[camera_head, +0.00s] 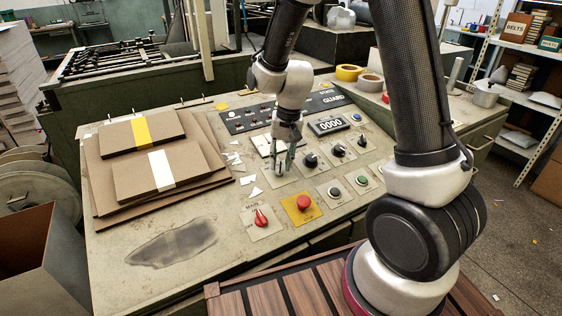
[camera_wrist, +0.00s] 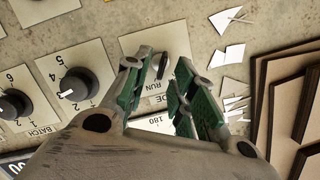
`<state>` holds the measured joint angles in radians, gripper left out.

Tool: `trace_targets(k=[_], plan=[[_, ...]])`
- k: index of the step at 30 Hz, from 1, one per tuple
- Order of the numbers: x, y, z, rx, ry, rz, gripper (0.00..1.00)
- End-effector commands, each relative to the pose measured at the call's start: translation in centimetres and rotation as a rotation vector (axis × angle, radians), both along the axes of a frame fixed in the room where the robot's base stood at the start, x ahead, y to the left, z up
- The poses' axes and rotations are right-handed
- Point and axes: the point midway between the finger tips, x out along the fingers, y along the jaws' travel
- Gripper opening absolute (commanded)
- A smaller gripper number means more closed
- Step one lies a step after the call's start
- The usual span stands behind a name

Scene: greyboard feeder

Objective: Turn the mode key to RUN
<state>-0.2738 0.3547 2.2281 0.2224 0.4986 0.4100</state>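My gripper (camera_wrist: 158,92) points down at the control panel with its green-padded fingers apart. It is over a cream plate (camera_wrist: 160,38) printed with RUN and part of a word ending in "DE". A small dark upright piece (camera_wrist: 163,66) shows between the fingertips; I cannot tell whether it is the mode key or part of a finger. The key's shape and angle are otherwise hidden. In the head view, my gripper (camera_head: 281,163) stands over the same plate, left of a black knob (camera_head: 310,160).
The BATCH knob (camera_wrist: 14,104) and another black knob (camera_wrist: 78,87) are close by. A red mushroom button (camera_head: 303,202) on yellow and a red MAIN switch (camera_head: 261,217) are nearer the front. Stacked greyboard (camera_head: 108,190) and paper scraps (camera_head: 252,190) lie to the left.

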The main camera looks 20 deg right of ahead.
Motion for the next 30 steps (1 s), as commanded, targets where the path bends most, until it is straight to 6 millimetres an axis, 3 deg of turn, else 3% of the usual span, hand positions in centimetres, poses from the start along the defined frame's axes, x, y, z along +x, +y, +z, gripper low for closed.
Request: trace_targets(k=[9, 15, 30], plan=[[-0.1, -0.8, 6.8, 0.002, -0.006, -0.001, 0.26], [-0.3, -1.2, 9.9, 0.0, -0.003, -0.001, 0.26], [-0.4, -1.3, 10.9, 0.0, 0.0, -0.001, 0.26]])
